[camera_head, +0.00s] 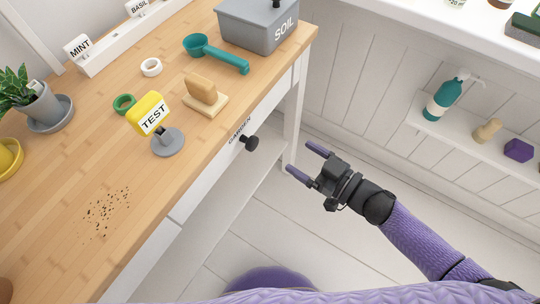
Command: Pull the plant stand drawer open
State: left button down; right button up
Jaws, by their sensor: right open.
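The plant stand drawer (261,121) is a white front under the wooden top, with a dark round knob (251,143) and the label GARDEN beside it. It looks shut. My right gripper (304,160) is open and empty. Its purple-tipped fingers point left toward the knob, to the right of it and apart from it. My left gripper is not in view.
A wall shelf (460,137) stands at right. The floor in front is clear.

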aim_at(255, 144)
jog(key=shift+n+g+y, duration=0.5)
jog(key=shift+n+y, duration=0.2)
jog(key=shift+y, duration=0.1)
jog(key=b+x, duration=0.1)
jog(key=x, duration=0.2)
jog(key=s+a+b+x, duration=0.1)
jog(key=x, duration=0.3)
jog(key=f+b+x, duration=0.1)
jog(key=x, duration=0.3)
jog(key=shift+s+a, duration=0.1)
jog(key=shift+s, duration=0.35)
jog(key=shift+w+a+r, duration=0.2)
jog(key=shift+w+a, duration=0.15)
jog(key=shift+a, duration=0.05)
jog(key=c, duration=0.9)
jog(key=shift+c, duration=1.1)
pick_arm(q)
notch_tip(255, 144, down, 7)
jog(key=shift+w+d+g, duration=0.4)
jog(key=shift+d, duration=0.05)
pick_arm(e)
grip_shut()
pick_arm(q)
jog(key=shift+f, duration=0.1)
